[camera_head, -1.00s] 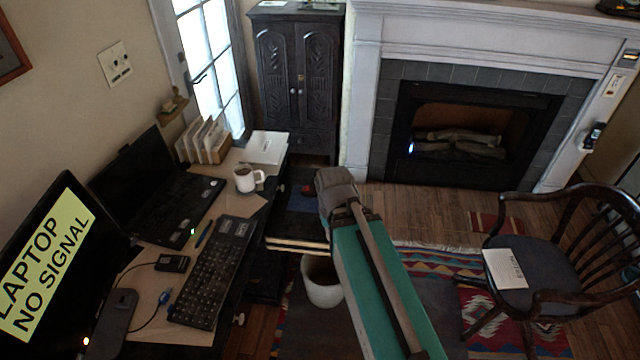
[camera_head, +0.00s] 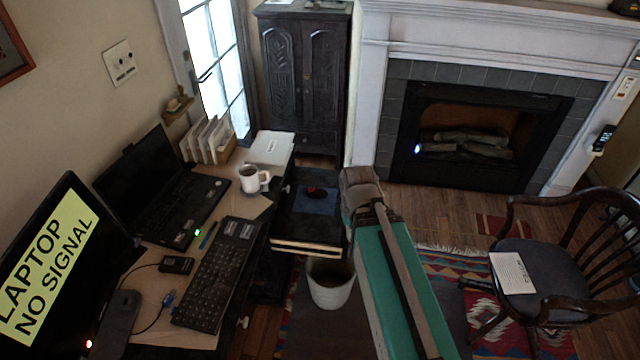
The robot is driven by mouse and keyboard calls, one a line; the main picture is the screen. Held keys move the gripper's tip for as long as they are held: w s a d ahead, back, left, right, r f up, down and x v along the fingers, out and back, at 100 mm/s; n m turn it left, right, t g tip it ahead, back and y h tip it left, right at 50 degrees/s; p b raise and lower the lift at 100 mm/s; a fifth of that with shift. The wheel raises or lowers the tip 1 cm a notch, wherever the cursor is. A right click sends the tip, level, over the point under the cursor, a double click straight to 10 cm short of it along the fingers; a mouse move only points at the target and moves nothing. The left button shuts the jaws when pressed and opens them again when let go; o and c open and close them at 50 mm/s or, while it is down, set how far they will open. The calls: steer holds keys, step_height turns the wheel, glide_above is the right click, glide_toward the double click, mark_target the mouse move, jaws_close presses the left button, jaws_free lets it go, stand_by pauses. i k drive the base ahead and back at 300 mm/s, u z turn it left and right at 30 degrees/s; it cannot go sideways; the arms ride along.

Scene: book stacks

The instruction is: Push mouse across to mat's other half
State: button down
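A small dark mouse with red on it (camera_head: 316,193) rests on a blue mat (camera_head: 318,208). The mouse is near the mat's far edge, about midway across its width. The mat lies on a dark pull-out shelf (camera_head: 290,232) beside the desk. My arm's green link and grey-brown joint stand just right of the shelf, apart from the mouse in the picture. My gripper itself cannot be made out in this view.
The desk at left holds a keyboard (camera_head: 219,272), a white mug (camera_head: 252,179), a laptop (camera_head: 160,200) and a monitor (camera_head: 45,270). A white bin (camera_head: 330,288) stands below the shelf. A wooden chair (camera_head: 535,265) is at right.

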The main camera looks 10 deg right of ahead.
mark_target(319, 193)
steer(key=z, duration=0.05)
steer(key=i, duration=0.95)
steer(key=u, duration=0.05)
